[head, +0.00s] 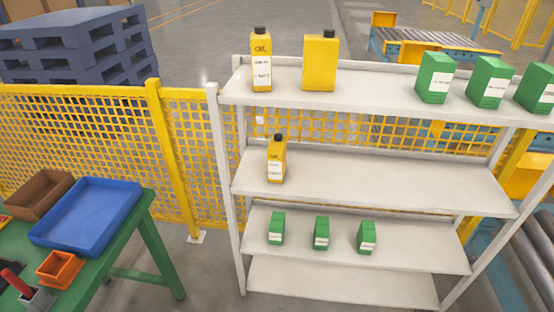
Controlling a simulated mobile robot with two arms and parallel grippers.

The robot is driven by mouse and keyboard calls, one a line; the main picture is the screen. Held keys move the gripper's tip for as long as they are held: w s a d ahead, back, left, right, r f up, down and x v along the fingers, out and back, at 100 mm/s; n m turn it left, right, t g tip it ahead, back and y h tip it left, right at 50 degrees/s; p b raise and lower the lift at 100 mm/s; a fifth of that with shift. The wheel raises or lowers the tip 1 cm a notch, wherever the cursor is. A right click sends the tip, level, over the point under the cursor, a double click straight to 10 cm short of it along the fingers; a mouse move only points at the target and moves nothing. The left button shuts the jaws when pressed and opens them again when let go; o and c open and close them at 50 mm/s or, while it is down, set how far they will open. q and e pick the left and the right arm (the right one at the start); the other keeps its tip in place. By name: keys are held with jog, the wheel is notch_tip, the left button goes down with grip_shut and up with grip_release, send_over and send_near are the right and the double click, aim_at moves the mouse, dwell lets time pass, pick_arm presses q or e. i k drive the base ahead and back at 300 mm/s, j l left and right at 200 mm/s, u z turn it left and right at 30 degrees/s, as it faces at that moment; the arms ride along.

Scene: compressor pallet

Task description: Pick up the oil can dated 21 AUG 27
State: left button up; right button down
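Three yellow oil cans with black caps stand on a white shelf rack. One oil can (262,62) is at the left of the top shelf, with a white label facing me. A second, wider-looking oil can (320,62) stands right of it and shows no label. A third oil can (276,160) stands at the left of the middle shelf, with a white label. The dates on the labels are too small to read. Neither of my grippers is in view.
Green boxes stand on the top shelf (380,95) at the right, and three more on the lower shelf (420,256). The middle shelf (400,185) is bare right of its can. A green table (140,215) with a blue tray (60,240) is at left. A yellow mesh fence (80,140) runs behind.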

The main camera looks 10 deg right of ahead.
aim_at(276, 151)
jog(key=l+u, duration=0.35)
jog(key=k+l+u, duration=0.15)
jog(key=l+u, duration=0.25)
jog(key=l, duration=0.15)
jog(key=k+l+u, duration=0.15)
jog(key=l+u, duration=0.2)
jog(key=l, duration=0.1)
